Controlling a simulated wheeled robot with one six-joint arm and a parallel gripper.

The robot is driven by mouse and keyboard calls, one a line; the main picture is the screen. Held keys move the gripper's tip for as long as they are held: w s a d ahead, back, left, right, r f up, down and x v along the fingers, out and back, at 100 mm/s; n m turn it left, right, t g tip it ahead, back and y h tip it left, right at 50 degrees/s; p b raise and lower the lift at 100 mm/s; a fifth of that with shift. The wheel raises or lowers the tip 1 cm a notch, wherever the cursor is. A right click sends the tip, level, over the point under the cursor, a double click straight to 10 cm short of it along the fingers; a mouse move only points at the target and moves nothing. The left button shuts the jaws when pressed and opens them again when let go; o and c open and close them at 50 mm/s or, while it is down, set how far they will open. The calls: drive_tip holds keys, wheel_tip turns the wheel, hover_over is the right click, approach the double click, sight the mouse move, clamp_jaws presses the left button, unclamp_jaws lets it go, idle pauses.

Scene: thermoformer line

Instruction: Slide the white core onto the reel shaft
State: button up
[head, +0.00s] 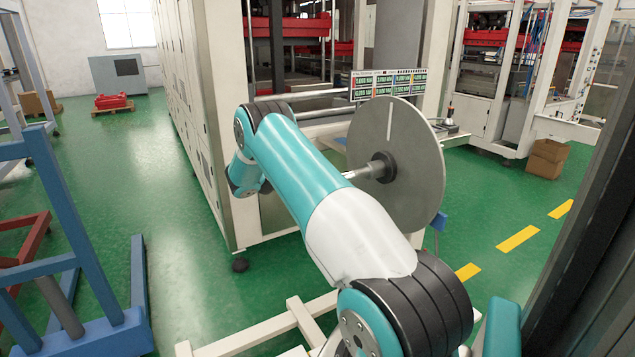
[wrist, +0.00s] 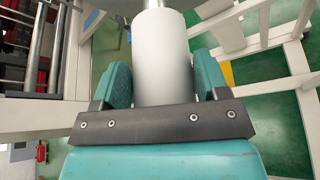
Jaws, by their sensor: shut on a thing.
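In the wrist view my gripper (wrist: 160,82) is shut on the white core (wrist: 162,50), a plain cylinder held between the two teal fingers. A narrower pale shaft end (wrist: 153,4) shows past the core's far end, roughly in line with it. I cannot tell whether the core is around the shaft or only in front of it. In the head view the reel shaft (head: 362,173) sticks out leftward from the dark hub of a large grey disc (head: 418,190). Its near end, the core and my gripper are hidden behind my arm there.
A machine frame with a white cabinet (head: 196,110) stands behind my arm. A sign panel (head: 388,85) is above the disc. Blue racks (head: 85,240) stand at the left, and a low white frame (head: 265,335) lies in front.

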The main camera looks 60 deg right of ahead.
drive_tip(key=shift+w+a, duration=0.25)
drive_tip(key=shift+a, duration=0.2)
drive_tip(key=shift+w+a, duration=0.2)
drive_tip(key=shift+a, duration=0.25)
drive_tip(key=shift+s+d, duration=1)
drive_tip(key=shift+d, duration=0.85)
drive_tip(key=shift+s+d, duration=1.05)
drive_tip(key=shift+d, duration=0.85)
drive_tip(key=shift+s+d, duration=1)
drive_tip(key=shift+d, duration=0.85)
idle(1.1)
